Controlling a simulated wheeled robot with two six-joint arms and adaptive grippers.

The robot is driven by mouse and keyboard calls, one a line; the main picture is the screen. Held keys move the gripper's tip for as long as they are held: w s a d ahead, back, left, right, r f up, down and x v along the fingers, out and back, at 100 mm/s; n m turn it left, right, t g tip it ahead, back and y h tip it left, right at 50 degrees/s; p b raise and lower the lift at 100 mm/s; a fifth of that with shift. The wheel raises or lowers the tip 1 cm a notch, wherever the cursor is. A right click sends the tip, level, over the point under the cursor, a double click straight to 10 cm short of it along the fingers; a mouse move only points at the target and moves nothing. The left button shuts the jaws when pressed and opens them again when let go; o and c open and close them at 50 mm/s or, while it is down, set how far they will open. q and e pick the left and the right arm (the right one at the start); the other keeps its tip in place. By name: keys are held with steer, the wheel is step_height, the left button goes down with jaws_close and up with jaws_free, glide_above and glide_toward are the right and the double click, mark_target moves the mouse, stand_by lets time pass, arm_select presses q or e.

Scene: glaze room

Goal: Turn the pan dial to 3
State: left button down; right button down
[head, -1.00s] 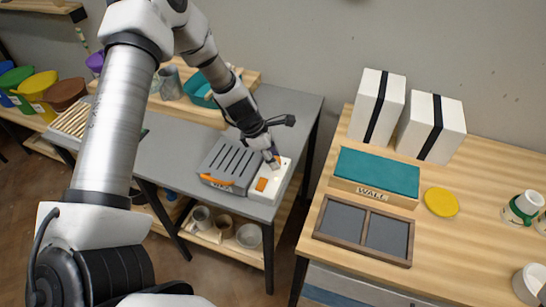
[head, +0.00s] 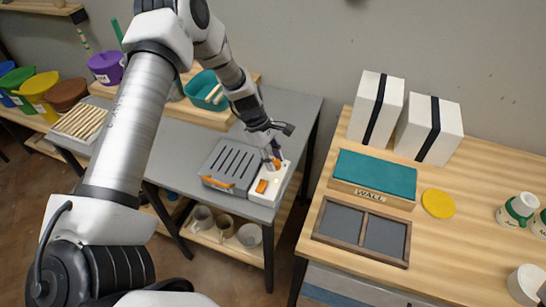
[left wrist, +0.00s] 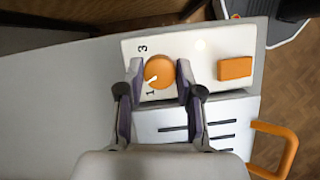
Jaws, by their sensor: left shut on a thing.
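The orange pan dial (left wrist: 160,72) is a round knob on a white panel (left wrist: 190,48), printed with 3 and 1 in the left wrist view. Its white pointer mark is turned toward the 1. My left gripper (left wrist: 157,76) is shut on the dial, one finger on each side of it. In the head view the left gripper (head: 272,162) reaches down onto the panel from above, with a bit of the orange dial showing beside the fingers. My right gripper is not in view.
An orange rectangular button (left wrist: 235,68) sits on the same panel. Beside it is a grey slotted unit (head: 229,164) with an orange handle (head: 217,182). A wooden table (head: 462,202) with boxes and trays stands at the right, across a gap.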

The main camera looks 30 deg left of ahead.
arm_select(q)
steer(key=c, duration=1.9)
jaws_free()
steer(key=m, duration=0.2)
steer(key=m+g, duration=0.1)
steer(key=shift+s+d+f+m+g, duration=0.1)
steer(key=shift+f+m+g, duration=0.1)
steer(key=shift+m+g, duration=0.15)
steer(key=m+g, duration=0.1)
steer(key=m, duration=0.1)
steer(key=m+g+y+b, duration=0.1)
steer(key=m, duration=0.2)
steer(key=shift+m, duration=0.25)
steer(key=m, duration=0.2)
steer(key=m+g+y+b, duration=0.1)
steer(key=m, duration=0.1)
steer(key=shift+w+d+m+y, duration=0.1)
steer(key=shift+w+m+y, duration=0.1)
steer(key=shift+m+y, duration=0.9)
steer(key=shift+m, duration=1.1)
steer(key=shift+r, duration=0.1)
steer(key=o, duration=1.1)
steer(key=shift+w, duration=0.1)
steer(key=shift+o, duration=0.2)
steer(key=shift+w+r, duration=0.1)
steer(key=shift+r, duration=0.05)
